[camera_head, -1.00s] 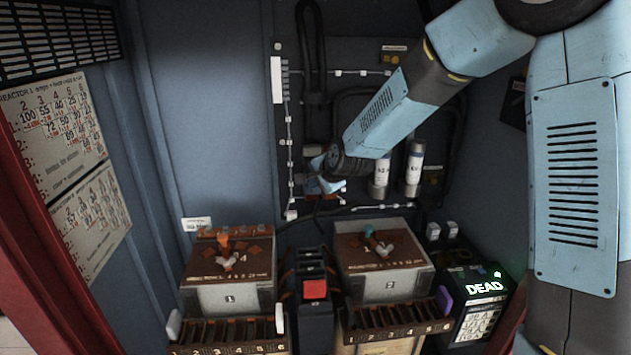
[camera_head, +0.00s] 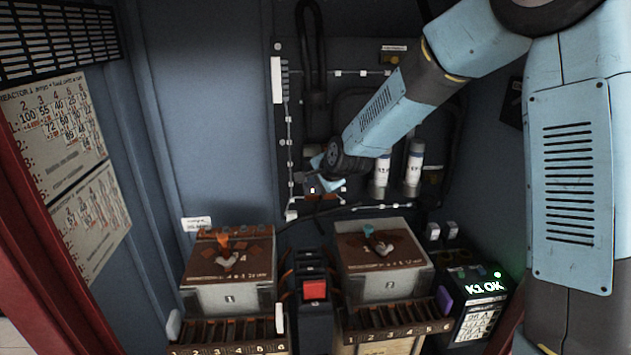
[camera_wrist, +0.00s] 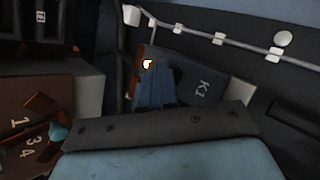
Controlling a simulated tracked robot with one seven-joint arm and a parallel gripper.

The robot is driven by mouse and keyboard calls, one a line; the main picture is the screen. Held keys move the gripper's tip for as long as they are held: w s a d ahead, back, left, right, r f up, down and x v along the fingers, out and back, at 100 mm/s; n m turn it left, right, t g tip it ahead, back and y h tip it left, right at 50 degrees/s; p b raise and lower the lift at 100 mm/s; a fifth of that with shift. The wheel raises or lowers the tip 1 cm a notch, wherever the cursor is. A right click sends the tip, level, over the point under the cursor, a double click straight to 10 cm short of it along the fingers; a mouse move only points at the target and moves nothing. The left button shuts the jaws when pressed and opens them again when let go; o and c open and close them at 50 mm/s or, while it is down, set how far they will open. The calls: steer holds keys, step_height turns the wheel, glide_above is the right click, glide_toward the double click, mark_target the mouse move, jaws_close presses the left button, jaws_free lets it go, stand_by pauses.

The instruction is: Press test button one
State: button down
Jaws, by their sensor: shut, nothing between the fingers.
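My gripper (camera_head: 322,183) is at the lower end of the back panel, its light-blue fingers shut and empty. In the wrist view the fingers (camera_wrist: 153,88) point at a small unit with an orange edge and a bright yellow-white spot (camera_wrist: 147,64) at the fingertips. A dark plate marked K1 (camera_wrist: 203,88) is just right of the fingers. The button itself is hidden or too small to make out, and I cannot tell whether the fingertips touch it. The black tester box (camera_head: 475,298) at the lower right has a lit display reading "K1 OK" (camera_head: 485,288).
Transformer boxes 1 (camera_head: 230,270) and 2 (camera_head: 385,262) stand below, with slotted racks in front. A black unit with a red button (camera_head: 315,290) is between them. White cylinders (camera_head: 413,165) are right of my gripper. A conduit (camera_wrist: 210,38) runs along the panel.

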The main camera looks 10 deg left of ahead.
steer(key=shift+s+d, duration=0.25)
steer(key=shift+s, duration=0.55)
steer(key=shift+s, duration=0.1)
steer(key=shift+s+d, duration=0.2)
steer(key=shift+s, duration=0.6)
steer(key=shift+s+d, duration=0.25)
steer(key=shift+s, duration=0.5)
steer(key=shift+s+d, duration=0.2)
steer(key=shift+s, duration=0.6)
steer(key=s+d+r+n+h, duration=0.2)
steer(key=s+d+r+n, duration=0.15)
steer(key=d+r, duration=0.55)
steer(key=s+d+r+n+g+h, duration=0.1)
steer(key=s+d+r+n+h, duration=0.1)
steer(key=s+d, duration=1)
steer(key=s+d+r+n+g+h, duration=0.1)
steer(key=s+d+r, duration=0.3)
steer(key=s+d, duration=0.8)
steer(key=shift+s+d+r+n+h, duration=0.3)
steer(key=shift+n+h, duration=0.2)
steer(key=shift+n, duration=0.25)
